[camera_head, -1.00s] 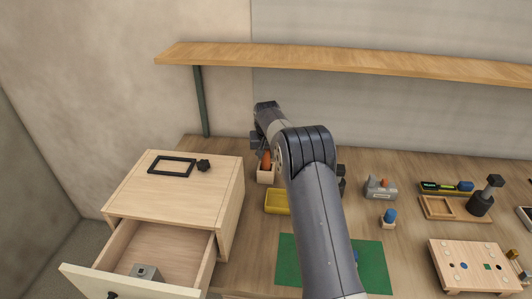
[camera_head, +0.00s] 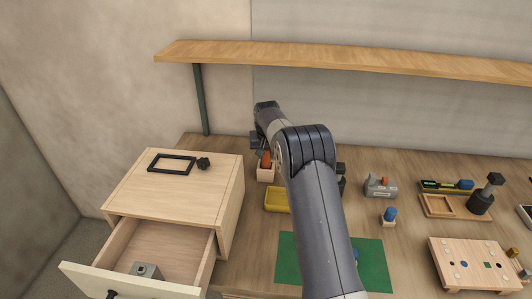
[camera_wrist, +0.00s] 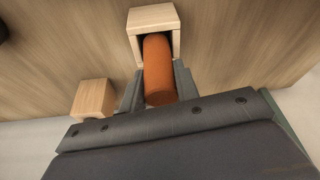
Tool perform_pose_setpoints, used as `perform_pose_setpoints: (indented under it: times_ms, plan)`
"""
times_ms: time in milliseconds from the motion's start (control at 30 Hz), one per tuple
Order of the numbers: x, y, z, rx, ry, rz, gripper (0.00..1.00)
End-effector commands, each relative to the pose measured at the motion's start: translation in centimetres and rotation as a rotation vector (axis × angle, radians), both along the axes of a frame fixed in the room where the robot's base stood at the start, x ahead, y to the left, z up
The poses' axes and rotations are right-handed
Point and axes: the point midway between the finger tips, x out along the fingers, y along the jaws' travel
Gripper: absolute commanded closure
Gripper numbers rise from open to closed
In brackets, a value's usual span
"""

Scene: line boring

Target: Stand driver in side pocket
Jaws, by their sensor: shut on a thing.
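The driver's orange handle (camera_wrist: 158,75) shows in the wrist view, with its far end inside a square wooden pocket (camera_wrist: 153,18). My gripper (camera_wrist: 158,88) is shut on the orange handle, a finger on each side. The driver's lower part is hidden inside the pocket. In the head view the orange handle (camera_head: 266,159) shows at the back of the bench, just above the light wooden pocket (camera_head: 265,175). My gripper there is mostly hidden behind my arm.
A yellow tray (camera_head: 277,200) stands just in front of the pocket. A wooden cabinet (camera_head: 170,190) with an open drawer (camera_head: 150,255) is at left. A green mat (camera_head: 372,265) lies in front. A shelf (camera_head: 330,60) runs above. Another wooden block (camera_wrist: 93,98) is beside the pocket.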

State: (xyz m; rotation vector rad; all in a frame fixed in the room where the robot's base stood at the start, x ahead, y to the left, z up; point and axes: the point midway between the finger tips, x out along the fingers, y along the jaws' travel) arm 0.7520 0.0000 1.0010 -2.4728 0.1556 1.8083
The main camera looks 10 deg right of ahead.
Motion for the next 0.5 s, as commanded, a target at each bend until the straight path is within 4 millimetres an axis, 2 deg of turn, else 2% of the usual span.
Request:
perform_pose_setpoints:
  times_ms: [233, 267, 500]
  plan:
    - [0.00, 0.00, -0.79, 0.000, 0.000, 0.000, 1.00]
    - [0.01, 0.00, -0.71, 0.000, 0.000, 0.000, 0.69]
    - [0.01, 0.00, -0.68, 0.000, 0.000, 0.000, 0.49]
